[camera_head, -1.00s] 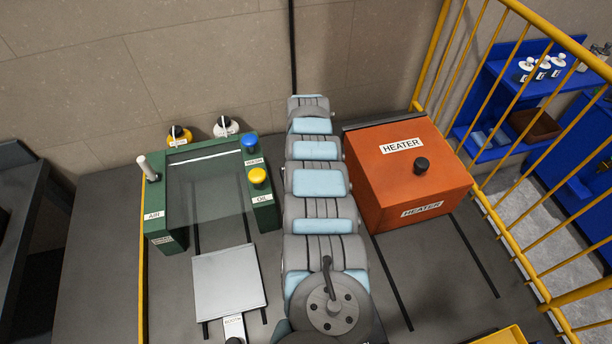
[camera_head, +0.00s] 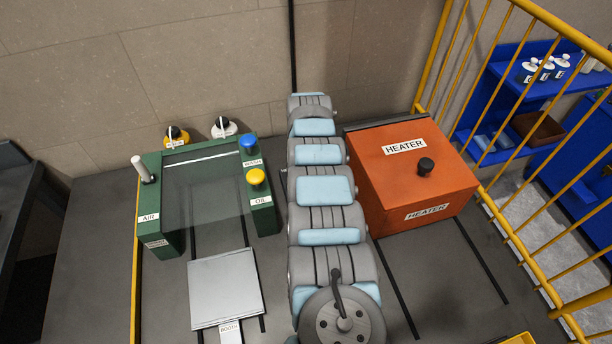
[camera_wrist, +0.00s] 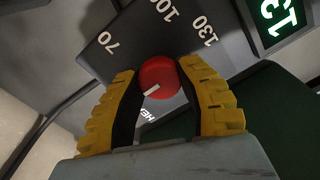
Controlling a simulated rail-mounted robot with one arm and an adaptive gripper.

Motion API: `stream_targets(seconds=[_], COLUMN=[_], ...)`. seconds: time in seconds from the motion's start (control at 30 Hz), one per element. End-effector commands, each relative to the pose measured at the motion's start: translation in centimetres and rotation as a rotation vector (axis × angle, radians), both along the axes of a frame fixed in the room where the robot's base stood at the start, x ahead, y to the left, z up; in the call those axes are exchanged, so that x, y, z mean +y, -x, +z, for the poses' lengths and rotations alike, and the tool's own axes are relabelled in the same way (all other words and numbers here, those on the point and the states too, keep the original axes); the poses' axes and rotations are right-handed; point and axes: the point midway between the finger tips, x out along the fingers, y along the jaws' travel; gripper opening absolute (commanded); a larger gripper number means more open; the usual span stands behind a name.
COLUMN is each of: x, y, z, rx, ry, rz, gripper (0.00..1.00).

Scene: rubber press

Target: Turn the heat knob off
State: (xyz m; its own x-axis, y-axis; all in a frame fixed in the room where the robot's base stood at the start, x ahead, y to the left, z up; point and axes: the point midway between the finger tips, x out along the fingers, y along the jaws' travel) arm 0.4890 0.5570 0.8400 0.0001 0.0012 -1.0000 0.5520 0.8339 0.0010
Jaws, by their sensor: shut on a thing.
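The heat knob (camera_wrist: 158,77) is round and red with a short white pointer line on its face, and shows in the wrist view. Its dark panel (camera_wrist: 118,58) carries the numbers 70, 100 and 130 around it. The pointer line lies toward the lower left in that view, away from the numbers. My gripper (camera_wrist: 164,88) has yellow ridged fingers, one on each side of the knob, and is shut on it. A label below the knob is partly hidden by the fingers. The knob and my gripper are not visible in the head view.
A green digital display (camera_wrist: 283,18) is beside the knob panel. In the head view, an orange heater box (camera_head: 408,180) stands right of my arm and a green booth frame (camera_head: 150,205) stands left. A yellow railing (camera_head: 500,195) bounds the right side.

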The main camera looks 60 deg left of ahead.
Motion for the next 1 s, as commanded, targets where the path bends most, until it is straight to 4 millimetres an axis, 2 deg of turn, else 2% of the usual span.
stream_targets(seconds=[0.57, 0.6, 0.67, 0.7, 1.0], x=[-0.07, -0.07, -0.06, -0.06, -0.03], y=[-0.03, -0.02, -0.02, -0.01, -0.01], z=[-0.15, -0.15, -0.13, -0.12, 0.06], rx=[0.000, 0.000, 0.000, 0.000, 0.000], ry=[0.001, 0.001, 0.001, 0.001, 0.001], rz=[0.028, 0.028, 0.028, 0.028, 0.028], gripper=[0.01, 0.49, 0.66, 0.69, 0.69])
